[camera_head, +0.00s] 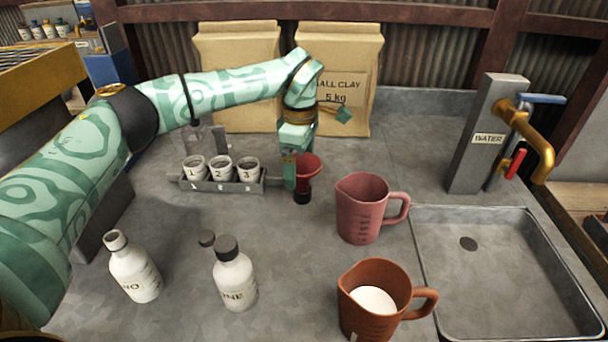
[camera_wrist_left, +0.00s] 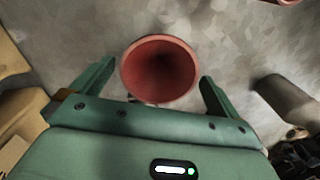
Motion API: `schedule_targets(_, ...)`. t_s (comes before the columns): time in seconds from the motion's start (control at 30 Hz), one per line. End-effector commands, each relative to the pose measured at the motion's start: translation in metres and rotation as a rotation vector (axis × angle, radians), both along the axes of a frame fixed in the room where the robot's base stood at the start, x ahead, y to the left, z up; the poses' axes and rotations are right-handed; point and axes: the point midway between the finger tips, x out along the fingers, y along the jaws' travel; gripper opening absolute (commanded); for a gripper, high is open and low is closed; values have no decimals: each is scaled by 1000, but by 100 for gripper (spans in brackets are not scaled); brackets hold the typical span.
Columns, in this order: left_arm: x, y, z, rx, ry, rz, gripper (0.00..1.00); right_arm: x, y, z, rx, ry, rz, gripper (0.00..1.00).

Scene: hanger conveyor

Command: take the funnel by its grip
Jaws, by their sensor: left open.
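The red funnel (camera_head: 309,166) stands upright on the grey counter, just right of the numbered cup rack. Its wide mouth faces up, and a dark lower part shows beneath it. My left gripper (camera_head: 297,178) points down at the funnel, and one finger shows in front of its left side. In the left wrist view the funnel (camera_wrist_left: 158,68) lies between the two spread fingers of my left gripper (camera_wrist_left: 157,78), with a gap on each side. The funnel's grip cannot be made out. My right gripper is not in view.
The rack (camera_head: 217,186) with three numbered cups stands left of the funnel. A pink jug (camera_head: 362,210) stands close at right, and a brown jug (camera_head: 365,318) is nearer. White bottles (camera_head: 234,280) stand front left. Clay bags (camera_head: 352,60) stand behind. A sink (camera_head: 500,300) is at right.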

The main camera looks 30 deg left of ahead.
Motion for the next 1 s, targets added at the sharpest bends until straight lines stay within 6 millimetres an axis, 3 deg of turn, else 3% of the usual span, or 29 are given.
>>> schedule_targets(0.17,1,-1,-16,-1,3,0,100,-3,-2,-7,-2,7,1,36)
schedule_targets(0.4,3,-3,-54,0,4,2,100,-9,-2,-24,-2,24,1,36)
schedule_targets(0.63,3,-3,-53,0,-1,1,100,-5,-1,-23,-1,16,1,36)
schedule_targets(0.8,3,-3,-53,0,-1,1,59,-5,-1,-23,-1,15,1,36)
schedule_targets(1.0,3,-3,-54,1,0,1,59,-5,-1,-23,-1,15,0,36)
